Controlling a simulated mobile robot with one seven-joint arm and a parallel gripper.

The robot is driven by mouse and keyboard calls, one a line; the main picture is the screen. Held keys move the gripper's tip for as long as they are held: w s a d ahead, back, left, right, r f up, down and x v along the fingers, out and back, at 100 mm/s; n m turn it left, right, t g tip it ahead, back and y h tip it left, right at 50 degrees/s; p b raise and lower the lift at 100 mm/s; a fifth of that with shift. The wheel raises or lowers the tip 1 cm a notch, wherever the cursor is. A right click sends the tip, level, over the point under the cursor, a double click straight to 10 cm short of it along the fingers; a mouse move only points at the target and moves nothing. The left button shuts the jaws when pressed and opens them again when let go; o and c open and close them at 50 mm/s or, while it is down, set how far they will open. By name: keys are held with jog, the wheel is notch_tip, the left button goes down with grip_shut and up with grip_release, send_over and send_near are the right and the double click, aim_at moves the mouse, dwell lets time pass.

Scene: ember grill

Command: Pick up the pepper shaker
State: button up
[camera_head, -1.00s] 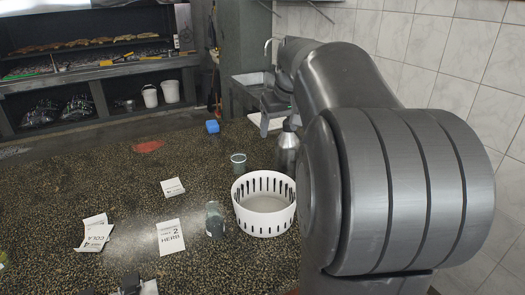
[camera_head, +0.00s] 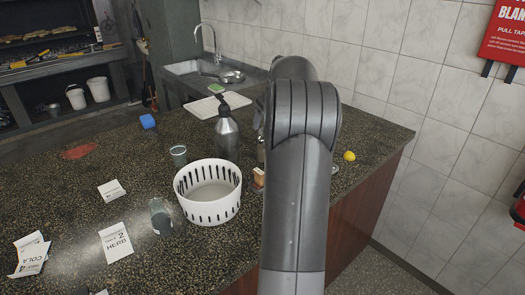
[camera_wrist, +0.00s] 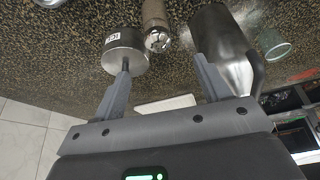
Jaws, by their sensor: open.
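In the wrist view, my gripper (camera_wrist: 163,62) is open, with nothing between its fingers. A shaker-like cylinder (camera_wrist: 155,22) with a pale brown body and a shiny metal cap lies just beyond the gap between the fingertips, apart from them. It may be the pepper shaker; I see no label on it. A labelled metal container (camera_wrist: 125,52) is close at the left fingertip, and a metal dispenser bottle (camera_wrist: 222,45) is close at the right one. In the head view, my arm hides the gripper and most of this area.
A white slotted basket (camera_head: 210,212) stands on the dark speckled counter, with the dispenser bottle (camera_head: 227,137) behind it. A small brown-and-white item (camera_head: 258,180) sits beside my arm. A lemon (camera_head: 349,156) lies near the right edge. Glasses (camera_head: 160,218) (camera_head: 178,156) stand left.

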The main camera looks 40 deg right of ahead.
aim_at(261, 145)
jog(key=x, duration=0.9)
jog(key=s+x, duration=0.1)
jog(key=x, duration=0.3)
jog(key=shift+w+d+f, duration=0.15)
jog(key=shift+f, duration=0.4)
jog(key=shift+c, duration=0.4)
jog(key=c, duration=1)
jog(key=shift+c, duration=0.7)
jog(key=shift+r, duration=0.15)
